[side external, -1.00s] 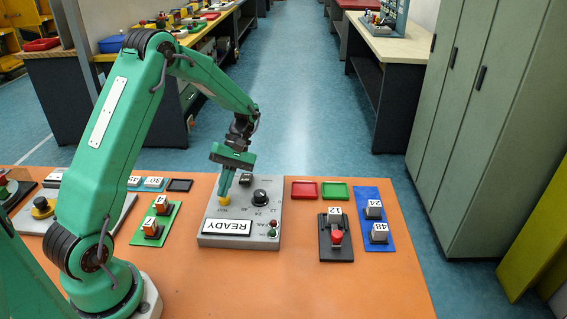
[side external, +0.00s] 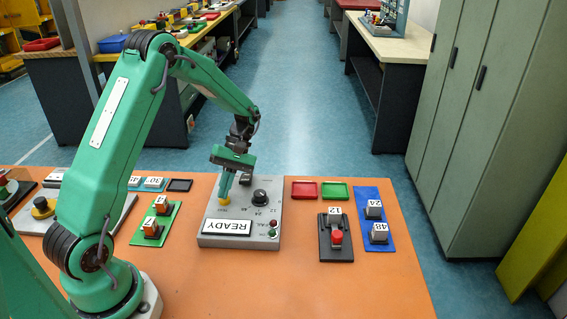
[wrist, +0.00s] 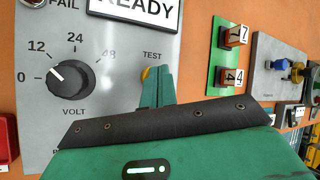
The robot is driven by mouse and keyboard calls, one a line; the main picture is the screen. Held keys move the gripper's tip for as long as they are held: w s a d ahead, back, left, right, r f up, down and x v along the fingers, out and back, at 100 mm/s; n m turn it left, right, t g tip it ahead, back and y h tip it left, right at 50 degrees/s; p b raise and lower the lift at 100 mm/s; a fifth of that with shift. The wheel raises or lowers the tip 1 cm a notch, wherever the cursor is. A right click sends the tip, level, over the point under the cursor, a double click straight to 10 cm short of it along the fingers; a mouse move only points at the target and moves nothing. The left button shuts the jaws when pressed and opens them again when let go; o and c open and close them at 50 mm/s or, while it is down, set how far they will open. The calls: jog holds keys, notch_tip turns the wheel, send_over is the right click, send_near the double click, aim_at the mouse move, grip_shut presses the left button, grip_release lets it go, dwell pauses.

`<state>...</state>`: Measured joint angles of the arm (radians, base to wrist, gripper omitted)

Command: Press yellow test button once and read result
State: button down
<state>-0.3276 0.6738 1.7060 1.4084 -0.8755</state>
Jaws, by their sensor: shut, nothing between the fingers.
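The grey test box (side external: 211,213) lies on the orange table and its display (side external: 229,227) reads READY. The yellow test button (side external: 224,201) is near its left edge in the side view. My gripper (side external: 224,196) is shut and empty, its fingertips at the button. In the wrist view the fingers (wrist: 155,76) hide most of the button (wrist: 147,73), under the word TEST; I cannot tell whether they touch it. The black VOLT dial (wrist: 70,85) points between 0 and 12. A red lamp (side external: 273,224) and a green lamp (side external: 272,233) sit beside the display; whether either is lit is unclear.
Left of the box is a green mat (side external: 146,240) with two orange numbered blocks. Right of it are red (side external: 304,189) and green (side external: 335,190) trays, a black fixture (side external: 325,253) and a blue mat (side external: 379,247) with grey blocks. The table front is clear.

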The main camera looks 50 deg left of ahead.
jog(key=shift+f, duration=0.2)
jog(key=shift+r, duration=0.15)
dwell(0.5)
jog(key=shift+r, duration=0.8)
jog(key=shift+r, duration=0.1)
jog(key=shift+r, duration=2.4)
